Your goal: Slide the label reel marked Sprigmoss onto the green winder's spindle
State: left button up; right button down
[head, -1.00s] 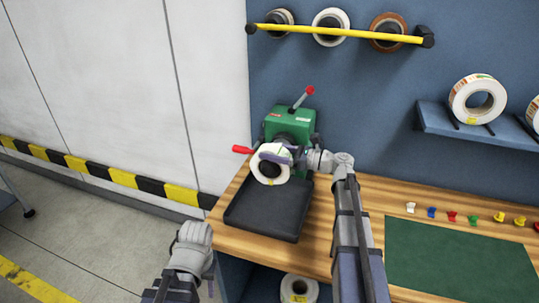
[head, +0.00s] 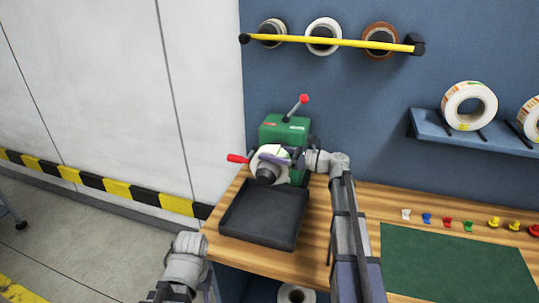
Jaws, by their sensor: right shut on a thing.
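The green winder (head: 285,131) stands at the back left of the wooden bench, with a red-tipped lever on top and a red handle at its left. A white label reel (head: 257,157) is at the winder's front, facing me. My right gripper (head: 275,158) is shut on the reel, reaching across it from the right. The dark spindle end (head: 266,174) shows in front of the reel's centre, so the reel appears to be around the spindle. The name on the reel cannot be read. Of my left arm only a part shows at the bottom left; its fingers are not visible.
A black tray (head: 233,226) lies in front of the winder. A yellow bar (head: 345,43) crosses several reels on the wall. A blue shelf (head: 440,132) with reels is at the right. Several coloured clips and a green mat (head: 450,262) lie on the bench's right.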

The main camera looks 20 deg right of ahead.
jog(key=shift+c, duration=0.2)
grip_release()
jog(key=shift+s+d+r, duration=0.1)
jog(key=shift+r, duration=0.05)
dwell(0.4)
jog(key=shift+s+d+r+p, duration=0.35)
jog(key=shift+d+r+p, duration=0.2)
jog(key=shift+p, duration=0.1)
jog(key=shift+s+d+r+p, duration=0.65)
jog(key=shift+d+p, duration=0.05)
jog(key=shift+d, duration=0.2)
jog(key=shift+s+d+r+p, duration=0.6)
jog(key=shift+d+r+p, duration=0.05)
jog(key=shift+d, duration=0.2)
